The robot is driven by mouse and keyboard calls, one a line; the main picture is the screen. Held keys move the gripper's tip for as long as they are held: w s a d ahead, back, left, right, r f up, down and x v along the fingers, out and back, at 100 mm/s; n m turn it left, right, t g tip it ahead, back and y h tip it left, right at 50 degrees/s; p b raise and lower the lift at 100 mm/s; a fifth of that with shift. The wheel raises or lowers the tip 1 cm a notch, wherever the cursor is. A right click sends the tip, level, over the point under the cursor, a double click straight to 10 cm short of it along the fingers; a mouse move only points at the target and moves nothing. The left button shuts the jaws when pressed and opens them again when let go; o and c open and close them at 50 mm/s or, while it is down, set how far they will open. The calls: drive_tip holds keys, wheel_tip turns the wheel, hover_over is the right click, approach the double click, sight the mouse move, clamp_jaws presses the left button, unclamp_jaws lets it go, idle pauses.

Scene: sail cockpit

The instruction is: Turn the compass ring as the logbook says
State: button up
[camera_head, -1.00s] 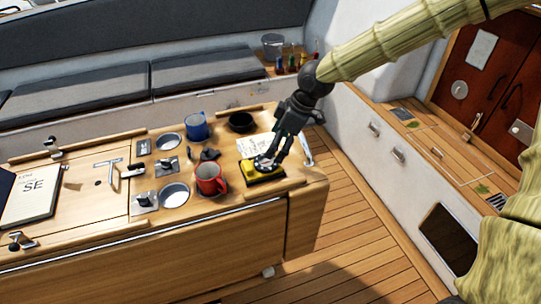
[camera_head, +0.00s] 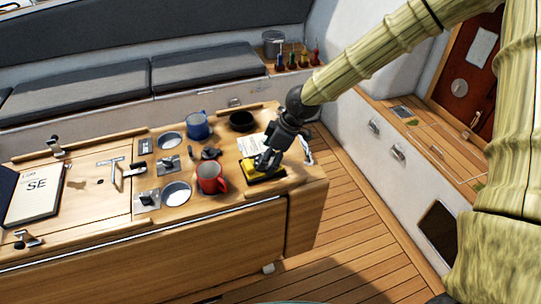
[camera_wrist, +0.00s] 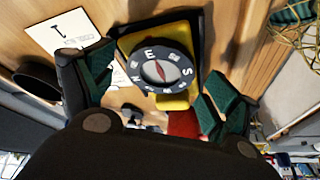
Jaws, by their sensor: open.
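The compass shows in the wrist view as a dark ring (camera_wrist: 160,72) with white letters, E and S among them, around a pale dial with a red needle. It sits on a yellow body (camera_wrist: 186,20) with a black edge. My gripper (camera_wrist: 155,95) is open, with one green-padded finger on each side of the compass; I cannot tell whether either touches the ring. In the head view my gripper (camera_head: 268,162) is over the yellow compass body (camera_head: 252,172) and hides most of it. The logbook (camera_head: 35,192) lies at the table's left, marked "LOG" and "SE".
A red mug (camera_head: 210,179) stands close left of the compass. A blue mug (camera_head: 197,126) and a black bowl (camera_head: 241,121) are behind. A white paper (camera_head: 250,146) lies beside the compass. The wooden floor (camera_head: 345,220) right of the table is clear.

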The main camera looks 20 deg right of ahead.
drive_tip(key=shift+c, duration=0.3)
drive_tip(key=c, duration=1)
drive_tip(key=shift+d, duration=0.25)
drive_tip(key=shift+a, duration=0.15)
drive_tip(key=shift+r+p, duration=0.1)
drive_tip(key=shift+p, duration=0.25)
drive_tip(key=shift+n+p, duration=0.3)
drive_tip(key=shift+p, duration=0.05)
